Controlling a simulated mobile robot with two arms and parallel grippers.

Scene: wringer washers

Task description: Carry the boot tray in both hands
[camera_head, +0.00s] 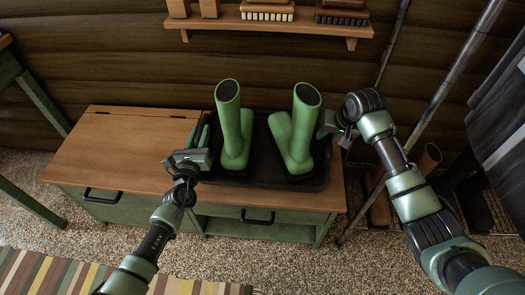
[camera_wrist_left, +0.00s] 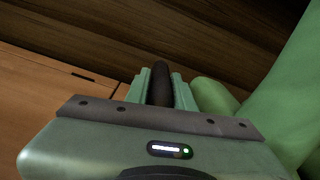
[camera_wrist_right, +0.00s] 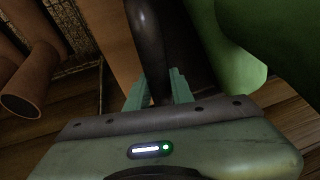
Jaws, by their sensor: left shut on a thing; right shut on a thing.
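The black boot tray (camera_head: 262,150) sits on the right part of the wooden bench, with two green boots standing upright in it, a left boot (camera_head: 231,125) and a right boot (camera_head: 297,130). My left gripper (camera_head: 203,141) is at the tray's left side; in the left wrist view its fingers are shut on a dark tray handle (camera_wrist_left: 161,82). My right gripper (camera_head: 329,128) is at the tray's right side; in the right wrist view its fingers are shut on the other dark handle (camera_wrist_right: 150,45). I cannot tell any gap between tray and bench.
The bench top (camera_head: 125,150) is clear to the left of the tray. A wall shelf (camera_head: 270,24) with brushes hangs behind. Brown boots (camera_head: 428,158) and dark hanging clothes (camera_head: 497,110) are at the right. A striped rug (camera_head: 60,275) lies in front.

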